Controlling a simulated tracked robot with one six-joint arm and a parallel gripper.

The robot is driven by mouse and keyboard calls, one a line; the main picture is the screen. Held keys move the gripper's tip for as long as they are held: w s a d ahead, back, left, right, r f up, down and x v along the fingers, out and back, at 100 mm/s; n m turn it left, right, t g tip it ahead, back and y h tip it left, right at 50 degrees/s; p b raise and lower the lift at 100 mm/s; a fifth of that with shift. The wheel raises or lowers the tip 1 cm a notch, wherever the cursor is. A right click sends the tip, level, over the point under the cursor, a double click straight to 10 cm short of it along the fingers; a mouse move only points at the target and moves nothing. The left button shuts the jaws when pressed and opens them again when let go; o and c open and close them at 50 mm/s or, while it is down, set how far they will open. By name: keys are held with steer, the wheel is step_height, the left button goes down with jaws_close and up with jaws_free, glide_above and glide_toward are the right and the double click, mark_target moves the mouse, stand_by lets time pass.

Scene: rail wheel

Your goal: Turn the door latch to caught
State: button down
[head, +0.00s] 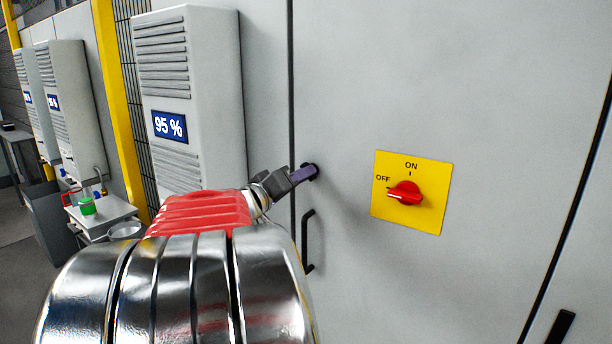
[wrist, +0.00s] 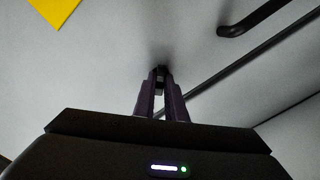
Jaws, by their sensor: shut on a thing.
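The door latch (head: 313,168) is a small dark part on the grey cabinet door (head: 345,285), just right of the dark vertical seam. My gripper (head: 304,174) reaches it from the left and is shut on it. In the wrist view the two purple-grey fingers of my gripper (wrist: 162,78) converge on the dark latch (wrist: 162,69) against the grey door. The fingers cover most of the latch, so I cannot tell how it is turned.
A black bar handle (head: 307,240) stands out below the latch. A yellow plate (head: 430,215) with a red rotary switch (head: 408,192), its pointer toward OFF, is to the right. A grey louvred unit (head: 210,90) is at the left, beside a yellow post (head: 118,110).

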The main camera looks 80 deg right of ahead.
steer(key=shift+n, duration=0.5)
steer(key=n, duration=0.4)
stand_by(0.5)
steer(key=n, duration=0.4)
steer(key=c, duration=1.7)
jaws_free()
steer(key=shift+a, duration=0.1)
steer(key=shift+v, duration=3.4)
